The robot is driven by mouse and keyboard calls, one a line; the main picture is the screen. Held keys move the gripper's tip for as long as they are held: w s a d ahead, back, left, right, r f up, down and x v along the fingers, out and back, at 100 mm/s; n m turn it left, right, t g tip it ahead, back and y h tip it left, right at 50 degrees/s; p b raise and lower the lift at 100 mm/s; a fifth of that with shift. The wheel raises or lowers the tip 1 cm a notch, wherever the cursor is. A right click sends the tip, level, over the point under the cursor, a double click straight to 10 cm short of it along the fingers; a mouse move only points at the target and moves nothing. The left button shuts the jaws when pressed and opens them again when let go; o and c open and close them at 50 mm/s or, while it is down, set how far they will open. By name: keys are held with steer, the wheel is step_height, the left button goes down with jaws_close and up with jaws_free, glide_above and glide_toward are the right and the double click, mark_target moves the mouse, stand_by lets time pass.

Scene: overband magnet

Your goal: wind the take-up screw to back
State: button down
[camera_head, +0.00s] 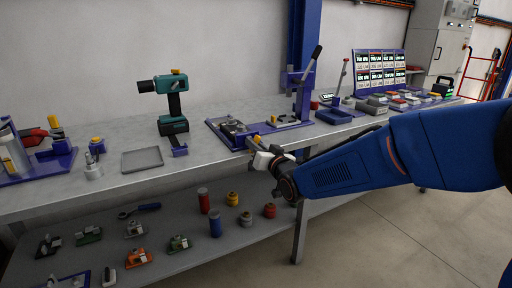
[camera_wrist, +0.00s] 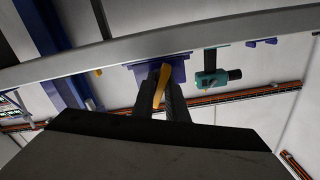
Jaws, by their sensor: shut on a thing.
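My gripper (camera_head: 258,153) is at the front edge of the bench, at the front right corner of a blue-purple base plate (camera_head: 215,124) with a grey metal mechanism on it. In the wrist view my gripper (camera_wrist: 163,95) has its two dark fingers closed around a yellow handle (camera_wrist: 161,84), seemingly the take-up screw's grip. The yellow handle (camera_head: 256,139) also shows just above the jaws in the head view. The screw's shaft is hidden, and I cannot tell how far it is wound.
A blue lever press (camera_head: 303,93) stands right of the plate. A teal drill-like tool (camera_head: 172,100) and a grey tray (camera_head: 142,159) stand to the left on the bench (camera_head: 110,180). Cans and small clamps lie on the lower shelf (camera_head: 180,266). The floor at right is clear.

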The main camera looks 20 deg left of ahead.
steer(key=n, duration=0.4)
steer(key=shift+n, duration=0.3)
steer(key=shift+n, duration=0.8)
steer(key=n, duration=0.3)
steer(key=shift+n, duration=0.3)
steer(key=n, duration=0.2)
steer(key=shift+n, duration=1.2)
